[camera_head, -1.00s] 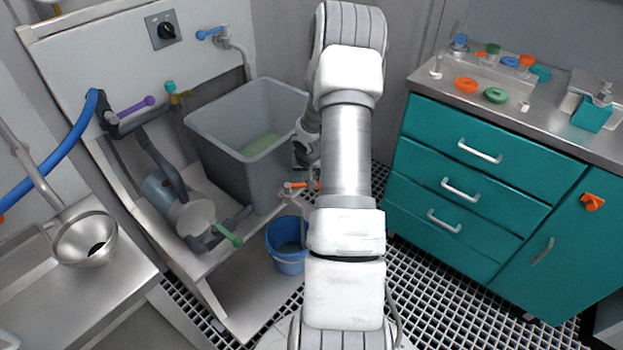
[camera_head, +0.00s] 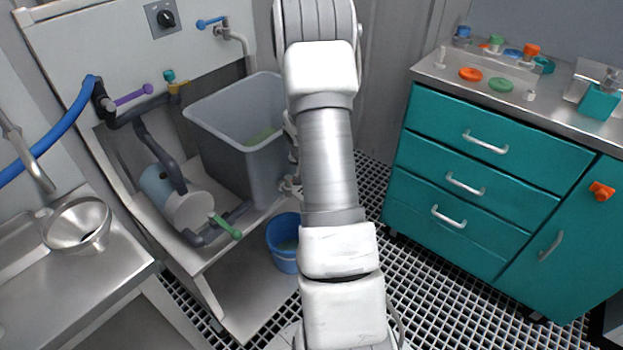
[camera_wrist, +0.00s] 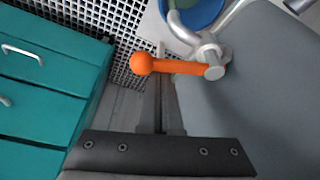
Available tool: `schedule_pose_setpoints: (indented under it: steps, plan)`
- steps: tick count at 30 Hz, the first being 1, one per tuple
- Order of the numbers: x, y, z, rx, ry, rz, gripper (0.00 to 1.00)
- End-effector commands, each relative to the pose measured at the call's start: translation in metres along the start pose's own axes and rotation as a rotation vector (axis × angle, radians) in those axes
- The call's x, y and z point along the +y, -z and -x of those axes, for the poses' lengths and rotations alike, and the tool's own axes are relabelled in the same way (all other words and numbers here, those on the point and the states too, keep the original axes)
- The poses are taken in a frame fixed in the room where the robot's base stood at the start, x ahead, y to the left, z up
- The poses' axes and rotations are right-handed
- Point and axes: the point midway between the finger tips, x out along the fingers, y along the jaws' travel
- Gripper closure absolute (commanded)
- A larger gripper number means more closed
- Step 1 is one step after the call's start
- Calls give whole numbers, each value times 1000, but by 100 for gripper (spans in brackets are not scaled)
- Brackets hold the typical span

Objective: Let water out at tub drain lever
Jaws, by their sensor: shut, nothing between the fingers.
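The tub drain lever (camera_wrist: 180,67) is an orange bar with a ball at its left end, joined to a metal valve (camera_wrist: 213,58) in the wrist view. The grey tub (camera_head: 262,165) has greenish water in it; its smooth grey side (camera_wrist: 265,95) fills the right of the wrist view. My gripper (camera_wrist: 162,92) is shut and empty, its fingertips close beside the lever's middle. I cannot tell whether they touch it. In the head view my arm hides the gripper and the orange lever.
A blue bucket (camera_head: 284,250) stands below the tub's front corner and also shows in the wrist view (camera_wrist: 198,12). A teal drawer cabinet (camera_head: 470,210) stands right. A green-handled valve (camera_head: 226,227) is on the pipework left. Grated floor (camera_head: 430,270) lies open between.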

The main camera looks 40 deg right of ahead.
Motion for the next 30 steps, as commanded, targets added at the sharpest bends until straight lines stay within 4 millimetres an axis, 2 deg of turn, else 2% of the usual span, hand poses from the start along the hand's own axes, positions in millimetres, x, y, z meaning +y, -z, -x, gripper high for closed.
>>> schedule_pose_setpoints:
  steps: [12, 30]
  plan:
    - [1, -10, 3, -1, 0, 3, 100]
    - [1, -10, 3, -2, 1, 3, 100]
